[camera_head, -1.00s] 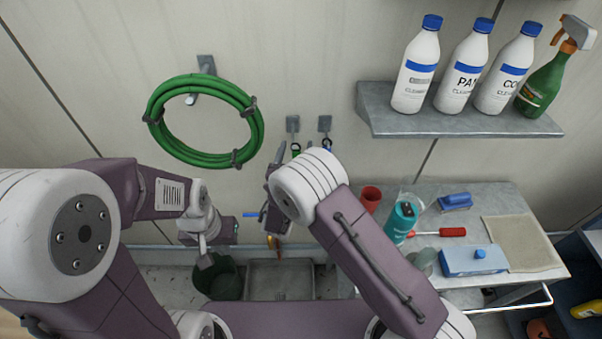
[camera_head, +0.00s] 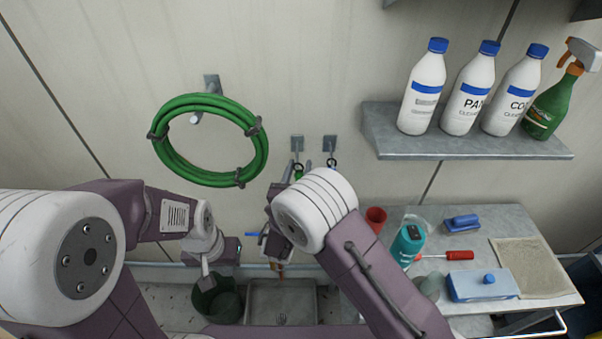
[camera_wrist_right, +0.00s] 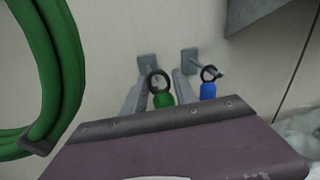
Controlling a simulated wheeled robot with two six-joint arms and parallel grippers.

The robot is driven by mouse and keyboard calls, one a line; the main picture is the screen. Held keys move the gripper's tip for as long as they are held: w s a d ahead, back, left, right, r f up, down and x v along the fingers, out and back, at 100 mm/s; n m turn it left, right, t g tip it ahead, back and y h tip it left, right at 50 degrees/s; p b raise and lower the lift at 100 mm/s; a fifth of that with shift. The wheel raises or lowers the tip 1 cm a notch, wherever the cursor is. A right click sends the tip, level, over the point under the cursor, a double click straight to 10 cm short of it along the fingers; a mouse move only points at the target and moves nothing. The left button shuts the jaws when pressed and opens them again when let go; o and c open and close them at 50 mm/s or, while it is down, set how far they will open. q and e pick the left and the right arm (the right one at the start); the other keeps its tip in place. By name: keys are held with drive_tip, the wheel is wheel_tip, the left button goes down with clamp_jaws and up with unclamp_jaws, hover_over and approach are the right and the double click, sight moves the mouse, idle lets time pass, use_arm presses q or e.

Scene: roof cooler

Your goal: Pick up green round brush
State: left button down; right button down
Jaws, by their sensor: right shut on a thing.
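The green round brush (camera_wrist_right: 163,100) hangs by a dark ring at a wall hook in the right wrist view. Its green handle also shows in the head view (camera_head: 299,174), mostly hidden behind my right arm. My right gripper (camera_wrist_right: 160,94) has one finger on each side of the green handle's top and is shut on it. The blue brush (camera_wrist_right: 208,90) hangs on the hook just to the right, outside the fingers. My left gripper (camera_head: 206,277) points down over a dark green bucket, and its jaws are too small to read.
A coiled green hose (camera_head: 210,140) hangs on the wall at left. A shelf (camera_head: 470,146) with several bottles is at upper right. A bench (camera_head: 505,222) with tools stands below it. A dark green bucket (camera_head: 217,303) and a grey sink (camera_head: 281,302) are low down.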

drive_tip(key=s+a+r+b, duration=0.2)
drive_tip(key=s+r, duration=0.4)
drive_tip(key=s, duration=0.6)
drive_tip(key=shift+r, duration=0.15)
drive_tip(key=shift+a, duration=0.15)
drive_tip(key=shift+w+d+f+m+h+p, duration=0.3)
drive_tip(key=shift+w+f+p, duration=0.7)
drive_tip(key=shift+w, duration=1.45)
drive_tip(key=shift+w+d+f+m+h+p, duration=0.15)
drive_tip(key=shift+w+d+f+m+p, duration=0.3)
drive_tip(key=shift+w+f, duration=1.5)
drive_tip(key=shift+w+d+f+m+h+p, duration=0.3)
drive_tip(key=shift+w+f+p, duration=0.5)
drive_tip(key=shift+w, duration=2.15)
drive_tip(key=shift+w+a+f+b, duration=0.1)
drive_tip(key=shift+w+f+b, duration=0.15)
drive_tip(key=shift+b, duration=0.1)
drive_tip(key=shift+w+f+b, duration=0.1)
drive_tip(key=shift+w+b, duration=0.3)
drive_tip(key=shift+b, duration=0.1)
